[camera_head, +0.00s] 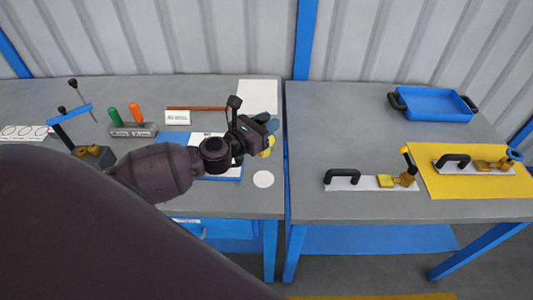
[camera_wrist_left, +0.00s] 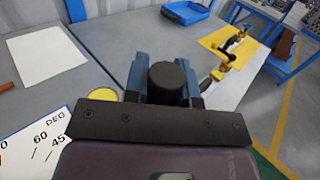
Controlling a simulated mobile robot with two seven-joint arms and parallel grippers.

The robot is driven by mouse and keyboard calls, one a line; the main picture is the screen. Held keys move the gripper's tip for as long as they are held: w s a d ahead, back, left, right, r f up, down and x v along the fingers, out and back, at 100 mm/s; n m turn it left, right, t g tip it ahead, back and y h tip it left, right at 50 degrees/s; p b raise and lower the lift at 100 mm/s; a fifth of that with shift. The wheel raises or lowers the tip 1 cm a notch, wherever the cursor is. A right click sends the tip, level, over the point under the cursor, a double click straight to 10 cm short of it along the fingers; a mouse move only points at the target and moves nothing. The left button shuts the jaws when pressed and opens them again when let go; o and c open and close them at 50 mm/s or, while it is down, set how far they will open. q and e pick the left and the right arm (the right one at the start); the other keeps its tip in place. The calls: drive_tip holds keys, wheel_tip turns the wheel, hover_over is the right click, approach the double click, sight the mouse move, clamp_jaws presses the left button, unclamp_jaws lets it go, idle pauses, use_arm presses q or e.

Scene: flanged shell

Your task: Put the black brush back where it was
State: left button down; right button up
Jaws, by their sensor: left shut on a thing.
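My left gripper (camera_head: 268,124) reaches in from the left over the right end of the left table. Its blue fingers show in the wrist view (camera_wrist_left: 168,90), shut on a black cylinder, which I take for the black brush (camera_wrist_left: 168,80). I see the brush end-on there, and its lower part is hidden. In the head view the gripper hides most of it. A white round spot (camera_head: 263,179) lies on the table just in front of the gripper. My right gripper is not in view.
A yellow round thing (camera_wrist_left: 103,94) is beside the gripper. A blue-edged printed board (camera_head: 222,176) lies below the arm, with a white sheet (camera_head: 258,91) behind. The right table holds a blue tray (camera_head: 436,104), a yellow mat (camera_head: 475,187) and black-handled clamps. Its left part is clear.

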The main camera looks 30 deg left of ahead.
use_arm(q)
wheel_tip(320, 180, down, 6)
drive_tip(key=shift+f+b, duration=0.25)
drive_tip(key=shift+b, duration=1)
drive_tip(key=shift+f+b, duration=0.45)
drive_tip(key=shift+f, duration=0.3)
wheel_tip(320, 180, down, 4)
drive_tip(key=b, duration=0.2)
drive_tip(key=shift+b, duration=0.4)
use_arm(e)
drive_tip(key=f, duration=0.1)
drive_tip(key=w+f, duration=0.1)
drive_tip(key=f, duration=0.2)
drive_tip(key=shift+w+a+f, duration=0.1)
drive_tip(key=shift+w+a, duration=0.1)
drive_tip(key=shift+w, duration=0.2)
use_arm(q)
drive_tip(key=shift+r, duration=0.1)
drive_tip(key=shift+f, duration=0.25)
drive_tip(key=c, duration=1.2)
unclamp_jaws()
drive_tip(key=shift+o, duration=1.3)
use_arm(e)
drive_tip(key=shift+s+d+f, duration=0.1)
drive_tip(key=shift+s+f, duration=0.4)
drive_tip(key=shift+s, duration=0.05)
